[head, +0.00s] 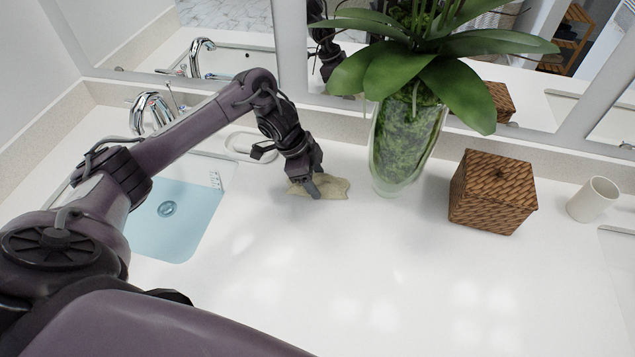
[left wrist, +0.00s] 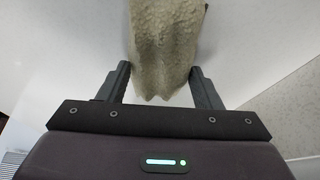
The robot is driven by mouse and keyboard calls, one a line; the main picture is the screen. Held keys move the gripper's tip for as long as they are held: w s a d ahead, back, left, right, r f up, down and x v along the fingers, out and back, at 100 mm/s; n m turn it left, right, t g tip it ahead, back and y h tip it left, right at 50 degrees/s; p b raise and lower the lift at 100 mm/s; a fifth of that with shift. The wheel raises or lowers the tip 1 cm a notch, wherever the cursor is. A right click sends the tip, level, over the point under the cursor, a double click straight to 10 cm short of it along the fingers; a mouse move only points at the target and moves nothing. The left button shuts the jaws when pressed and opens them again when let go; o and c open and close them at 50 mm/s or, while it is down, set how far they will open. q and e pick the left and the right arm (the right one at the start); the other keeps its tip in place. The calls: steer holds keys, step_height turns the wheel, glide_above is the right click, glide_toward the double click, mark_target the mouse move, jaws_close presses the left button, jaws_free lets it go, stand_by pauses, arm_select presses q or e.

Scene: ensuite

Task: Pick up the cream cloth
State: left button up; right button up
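The cream cloth (head: 334,188) lies crumpled on the white counter, left of the glass vase. My left gripper (head: 311,190) is down at the cloth's left part and hides some of it. In the left wrist view the cloth (left wrist: 163,45) reaches between the two fingers of my left gripper (left wrist: 160,68). My right gripper does not show.
A glass vase with a leafy plant (head: 408,145) stands just right of the cloth. A woven box (head: 492,192) and a cream cup (head: 593,199) are farther right. A sink (head: 178,225) with a chrome faucet (head: 150,112) is left. The front counter (head: 350,280) is clear.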

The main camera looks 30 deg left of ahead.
mark_target(315, 180)
arm_select(q)
steer(key=c, duration=0.5)
steer(key=shift+r, duration=0.5)
step_height(315, 180, up, 19)
steer(key=p, duration=0.4)
steer(key=shift+p, duration=0.3)
